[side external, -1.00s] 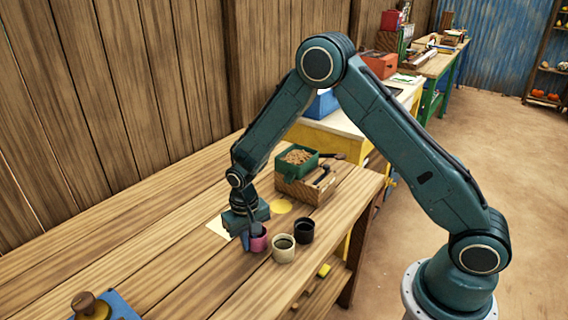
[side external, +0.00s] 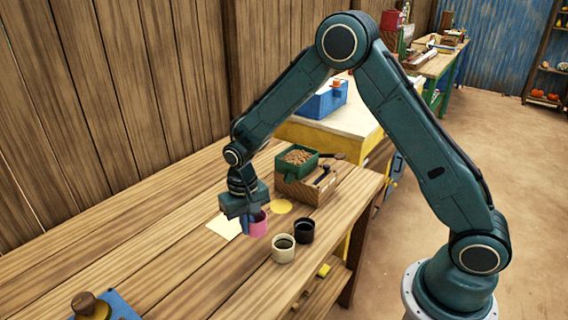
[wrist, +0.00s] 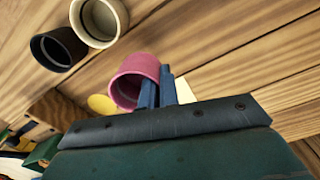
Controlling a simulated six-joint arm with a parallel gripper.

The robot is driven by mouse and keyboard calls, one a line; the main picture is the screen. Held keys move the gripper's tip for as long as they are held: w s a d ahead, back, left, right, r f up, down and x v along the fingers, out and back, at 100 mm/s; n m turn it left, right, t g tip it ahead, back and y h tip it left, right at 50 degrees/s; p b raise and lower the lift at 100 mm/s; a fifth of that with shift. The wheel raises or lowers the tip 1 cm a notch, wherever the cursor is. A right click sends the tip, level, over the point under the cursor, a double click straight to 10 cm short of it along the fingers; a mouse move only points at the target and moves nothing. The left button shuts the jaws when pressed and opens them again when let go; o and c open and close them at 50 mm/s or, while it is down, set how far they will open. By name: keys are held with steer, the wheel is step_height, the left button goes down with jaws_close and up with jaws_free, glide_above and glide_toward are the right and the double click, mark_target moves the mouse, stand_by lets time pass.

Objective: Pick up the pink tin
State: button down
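The pink tin (side external: 258,226) hangs at my gripper (side external: 248,222), a little above the table in the side view. In the wrist view, the pink tin (wrist: 139,67) is tilted in the picture with its open mouth facing down-left. The two blue fingers of my gripper (wrist: 157,88) are close together at its right side, one overlapping the tin and one beside it. They look shut on its wall; the exact contact is hard to see.
A cream cup (side external: 283,249) and a black cup (side external: 304,231) stand close by on the wooden table. A pale sheet (side external: 224,226) and a yellow disc (side external: 281,206) lie near. Behind is a wooden box with a green tray (side external: 297,162) of brown bits. The table's left is mostly clear.

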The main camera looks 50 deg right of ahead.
step_height(320, 180, up, 15)
steer(key=shift+f, duration=0.15)
stand_by(0.7)
